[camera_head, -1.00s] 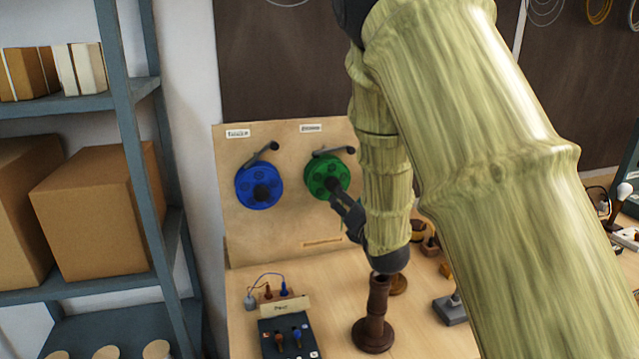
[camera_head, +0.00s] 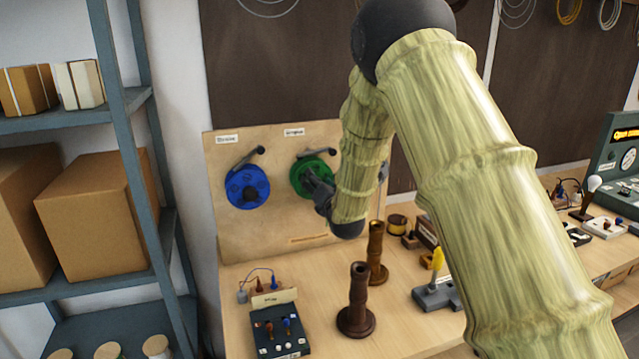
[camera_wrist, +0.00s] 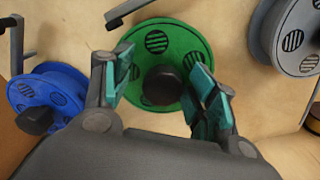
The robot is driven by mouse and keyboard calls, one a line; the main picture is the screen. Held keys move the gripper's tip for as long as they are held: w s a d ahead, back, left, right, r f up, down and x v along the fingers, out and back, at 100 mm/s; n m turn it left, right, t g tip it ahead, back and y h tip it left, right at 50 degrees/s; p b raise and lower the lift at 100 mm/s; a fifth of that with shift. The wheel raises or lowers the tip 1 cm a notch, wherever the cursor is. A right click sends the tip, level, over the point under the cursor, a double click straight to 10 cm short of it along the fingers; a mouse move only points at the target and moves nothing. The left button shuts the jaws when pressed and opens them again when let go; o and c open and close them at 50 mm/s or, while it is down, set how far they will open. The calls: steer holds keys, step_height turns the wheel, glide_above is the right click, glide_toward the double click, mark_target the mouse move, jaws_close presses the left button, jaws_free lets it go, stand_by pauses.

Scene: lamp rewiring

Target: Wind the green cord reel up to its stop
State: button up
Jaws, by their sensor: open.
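The green cord reel (camera_head: 311,172) is mounted on an upright tan board. In the wrist view the green reel (camera_wrist: 176,50) faces me, with a dark round hub knob (camera_wrist: 162,86) at its middle. A grey crank arm (camera_wrist: 130,10) shows at the reel's upper left. My gripper (camera_head: 318,186) is in front of the reel and covers part of it in the head view. In the wrist view my gripper (camera_wrist: 163,85) is open, with a teal-padded finger on each side of the knob. I cannot tell whether the fingers touch it.
A blue reel (camera_head: 247,188) is left of the green one, and a grey reel (camera_wrist: 288,36) is to its right. Below stand two dark brown and bronze posts (camera_head: 357,300) and a switch box (camera_head: 280,330). Shelves with boxes (camera_head: 100,215) are at the left.

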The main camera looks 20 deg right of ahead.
steer(key=shift+w+a+f, duration=0.1)
steer(key=shift+w+f, duration=0.55)
steer(key=c, duration=0.3)
steer(key=shift+s+r, duration=0.15)
steer(key=c, duration=0.3)
steer(key=shift+d, duration=0.2)
steer(key=c, duration=0.5)
